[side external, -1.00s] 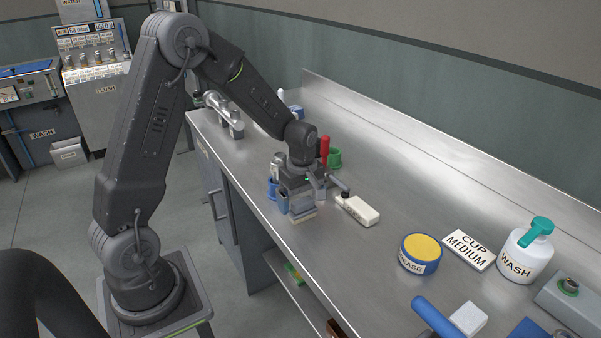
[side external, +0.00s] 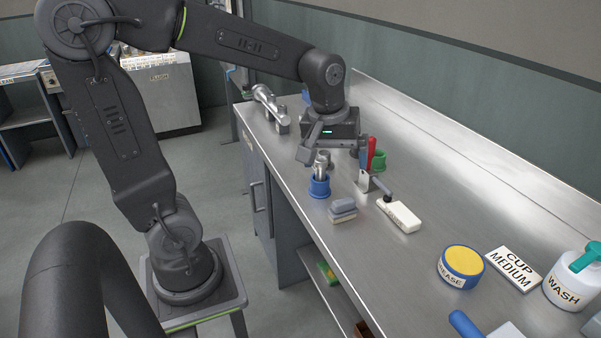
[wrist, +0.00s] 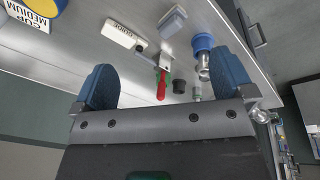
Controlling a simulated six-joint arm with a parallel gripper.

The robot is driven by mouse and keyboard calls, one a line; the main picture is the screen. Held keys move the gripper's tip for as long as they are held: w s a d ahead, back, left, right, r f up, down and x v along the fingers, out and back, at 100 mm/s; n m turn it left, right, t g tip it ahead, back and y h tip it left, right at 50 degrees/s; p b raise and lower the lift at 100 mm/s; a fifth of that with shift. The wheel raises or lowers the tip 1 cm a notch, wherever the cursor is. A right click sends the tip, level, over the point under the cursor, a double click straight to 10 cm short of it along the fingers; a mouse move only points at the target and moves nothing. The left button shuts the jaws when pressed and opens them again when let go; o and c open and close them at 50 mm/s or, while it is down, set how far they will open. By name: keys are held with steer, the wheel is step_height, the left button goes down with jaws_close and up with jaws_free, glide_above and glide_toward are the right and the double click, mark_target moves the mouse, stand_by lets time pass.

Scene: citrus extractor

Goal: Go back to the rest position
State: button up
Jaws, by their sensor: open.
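My gripper (side external: 331,152) is above the steel bench, raised over the small tools. In the wrist view my gripper (wrist: 165,85) shows two blue finger pads set wide apart with nothing between them. Below it in the side view a grey and cream block (side external: 343,210) rests on the bench, clear of the fingers. A blue cup (side external: 319,187) with a metal part in it stands beside the block. The red-handled tool (side external: 371,153) stands upright in a holder just right of my gripper.
A white block (side external: 399,216), a grease tin (side external: 461,267), a CUP MEDIUM card (side external: 513,268) and a wash bottle (side external: 572,278) sit along the bench (side external: 420,180). A metal fixture (side external: 270,108) is at the far end. The air above the bench is free.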

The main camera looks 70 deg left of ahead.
steer(key=s+d+r+m+t, duration=0.2)
steer(key=s+d+m, duration=0.3)
steer(key=s+m, duration=0.5)
steer(key=shift+s+d+t, duration=0.4)
steer(key=shift+t, duration=0.2)
